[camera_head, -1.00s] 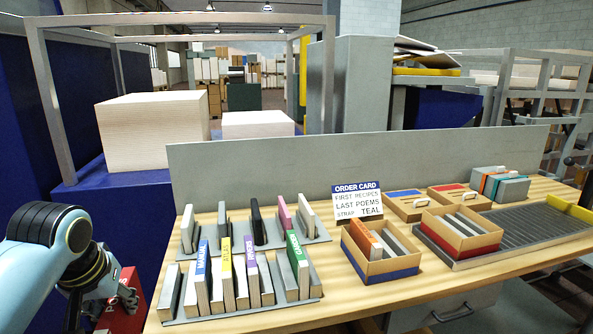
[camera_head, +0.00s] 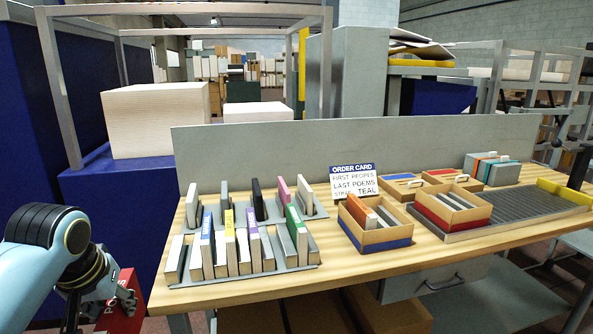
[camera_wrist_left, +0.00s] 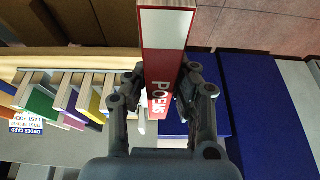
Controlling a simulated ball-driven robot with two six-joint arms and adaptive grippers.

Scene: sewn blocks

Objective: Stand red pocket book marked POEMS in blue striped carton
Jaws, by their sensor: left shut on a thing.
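My left gripper (camera_head: 112,296) is shut on the red pocket book (camera_head: 127,306), held at the lower left of the head view, left of the table's edge. In the left wrist view the book (camera_wrist_left: 165,62) sits between both fingers (camera_wrist_left: 163,78), with POEMS in white on its red spine and pale pages toward the top of the picture. The blue striped carton (camera_head: 388,235) stands on the table, right of centre and well apart from the book. It holds an orange-spined book (camera_head: 358,212) and grey pieces, with some room showing beside them. My right gripper is not in view.
A grey rack (camera_head: 290,268) of several upright books stands on the table's left part. A grey panel backs the table.

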